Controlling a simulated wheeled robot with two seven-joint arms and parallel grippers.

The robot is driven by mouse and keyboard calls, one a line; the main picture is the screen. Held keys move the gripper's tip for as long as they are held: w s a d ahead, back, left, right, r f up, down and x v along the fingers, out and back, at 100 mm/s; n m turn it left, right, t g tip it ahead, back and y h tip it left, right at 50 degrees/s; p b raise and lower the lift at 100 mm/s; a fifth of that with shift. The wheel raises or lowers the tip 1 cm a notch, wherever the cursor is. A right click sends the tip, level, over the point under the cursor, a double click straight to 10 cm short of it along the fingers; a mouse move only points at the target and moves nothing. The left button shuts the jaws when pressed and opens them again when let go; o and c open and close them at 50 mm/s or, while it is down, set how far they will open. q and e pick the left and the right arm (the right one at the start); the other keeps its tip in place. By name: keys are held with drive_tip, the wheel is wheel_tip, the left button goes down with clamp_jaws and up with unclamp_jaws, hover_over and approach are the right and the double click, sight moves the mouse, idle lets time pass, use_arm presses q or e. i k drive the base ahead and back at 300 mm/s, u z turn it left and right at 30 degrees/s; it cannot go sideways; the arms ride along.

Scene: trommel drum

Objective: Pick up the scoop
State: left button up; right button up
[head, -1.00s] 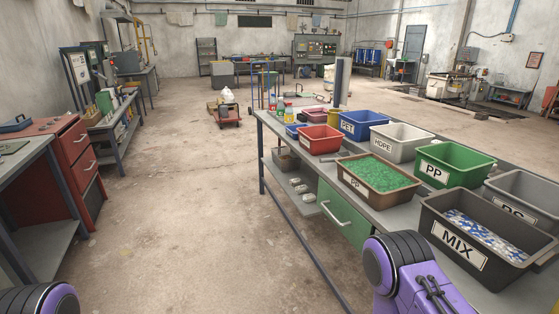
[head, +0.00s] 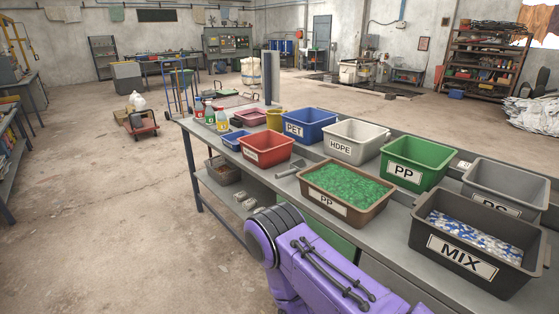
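A purple arm link of mine fills the bottom middle, in front of the bench edge. Neither of my grippers shows in the head view.
Open floor (head: 100,220) lies left of the bench.

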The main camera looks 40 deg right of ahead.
sight(295, 172)
drive_tip(key=i, duration=1.95)
drive_tip(key=z, duration=1.55)
